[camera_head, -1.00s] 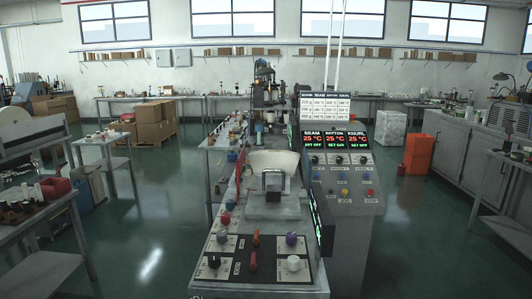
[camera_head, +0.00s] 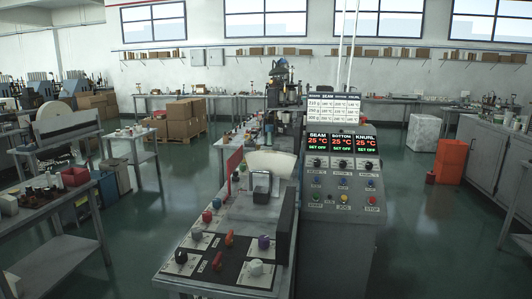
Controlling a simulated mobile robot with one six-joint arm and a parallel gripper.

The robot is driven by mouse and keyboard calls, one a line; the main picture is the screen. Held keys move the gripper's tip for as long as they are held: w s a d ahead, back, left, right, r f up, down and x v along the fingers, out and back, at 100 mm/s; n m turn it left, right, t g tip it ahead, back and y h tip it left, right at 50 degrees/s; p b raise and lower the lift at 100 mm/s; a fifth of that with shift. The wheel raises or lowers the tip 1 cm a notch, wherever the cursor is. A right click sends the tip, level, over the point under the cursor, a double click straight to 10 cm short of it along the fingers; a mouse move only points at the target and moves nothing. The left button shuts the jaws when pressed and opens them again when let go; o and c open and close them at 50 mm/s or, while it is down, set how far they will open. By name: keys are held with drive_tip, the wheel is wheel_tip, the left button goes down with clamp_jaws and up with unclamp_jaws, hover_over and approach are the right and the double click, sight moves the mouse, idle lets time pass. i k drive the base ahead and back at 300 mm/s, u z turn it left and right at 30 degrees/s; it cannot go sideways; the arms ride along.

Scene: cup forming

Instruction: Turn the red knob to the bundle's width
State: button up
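The likely bundle is a pale, fan-shaped stack (camera_head: 270,163) standing upright at the back of the same bench, behind a metal block (camera_head: 262,187). Its width against the knob's setting cannot be read. My gripper is not in view.
A dark plate in front holds a black knob (camera_head: 181,256), a purple knob (camera_head: 263,242), a white knob (camera_head: 255,267) and two orange levers. A dark upright panel (camera_head: 286,228) edges the bench's right side. A control cabinet (camera_head: 340,215) stands right.

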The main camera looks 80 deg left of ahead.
sight(207, 215)
drive_tip(key=u, duration=0.3)
drive_tip(key=i, duration=0.85)
drive_tip(key=u, duration=0.65)
drive_tip(key=i, duration=0.75)
drive_tip(key=u, duration=0.75)
drive_tip(key=i, duration=0.55)
drive_tip(key=u, duration=0.85)
drive_tip(key=i, duration=0.5)
drive_tip(key=u, duration=0.9)
drive_tip(key=i, duration=1.15)
drive_tip(key=u, duration=0.45)
